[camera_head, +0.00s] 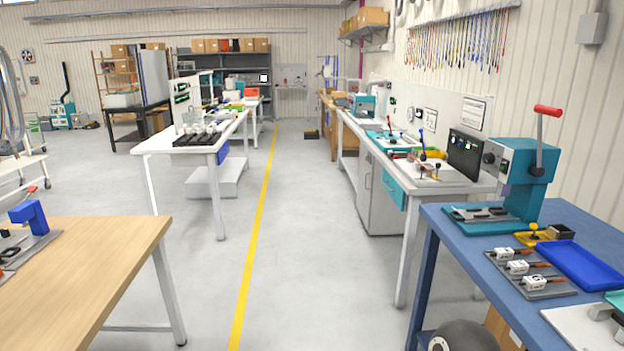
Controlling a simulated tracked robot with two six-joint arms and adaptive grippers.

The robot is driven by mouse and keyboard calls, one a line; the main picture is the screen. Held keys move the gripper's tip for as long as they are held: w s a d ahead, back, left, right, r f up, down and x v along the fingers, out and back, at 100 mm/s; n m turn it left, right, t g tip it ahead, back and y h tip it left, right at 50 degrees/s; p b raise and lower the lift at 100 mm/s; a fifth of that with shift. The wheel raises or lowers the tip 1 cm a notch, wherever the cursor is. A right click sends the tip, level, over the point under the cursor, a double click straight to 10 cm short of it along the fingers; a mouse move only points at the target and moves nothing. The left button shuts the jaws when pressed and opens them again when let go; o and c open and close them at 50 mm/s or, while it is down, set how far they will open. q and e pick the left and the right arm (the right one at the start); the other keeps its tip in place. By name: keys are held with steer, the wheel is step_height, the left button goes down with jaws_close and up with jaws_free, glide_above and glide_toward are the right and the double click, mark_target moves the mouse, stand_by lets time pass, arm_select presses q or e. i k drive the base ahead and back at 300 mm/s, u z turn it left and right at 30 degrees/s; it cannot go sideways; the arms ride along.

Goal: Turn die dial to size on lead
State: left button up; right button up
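A teal press (528,190) stands on the blue bench at the right. Several white tagged pieces with orange-red ends, perhaps leads, lie on a grey plate (556,291) in front of the press. The marks on the tags (533,282) are not legible. Neither of my grippers is in view.
A blue tray (582,264) and a small yellow holder (533,236) sit beside the leads on the blue bench (455,232). A wooden table (110,250) is at the left. The aisle with a yellow floor line (257,225) is clear between the benches.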

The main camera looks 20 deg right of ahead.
mark_target(488, 158)
steer(key=u, duration=0.15)
steer(key=i, duration=1.35)
steer(key=z, duration=0.45)
steer(key=i, duration=1.3)
steer(key=z, duration=1)
steer(key=i, duration=0.7)
steer(key=z, duration=0.4)
steer(key=k, duration=0.9)
steer(key=z, duration=0.2)
steer(key=i, duration=0.9)
steer(key=u, duration=0.1)
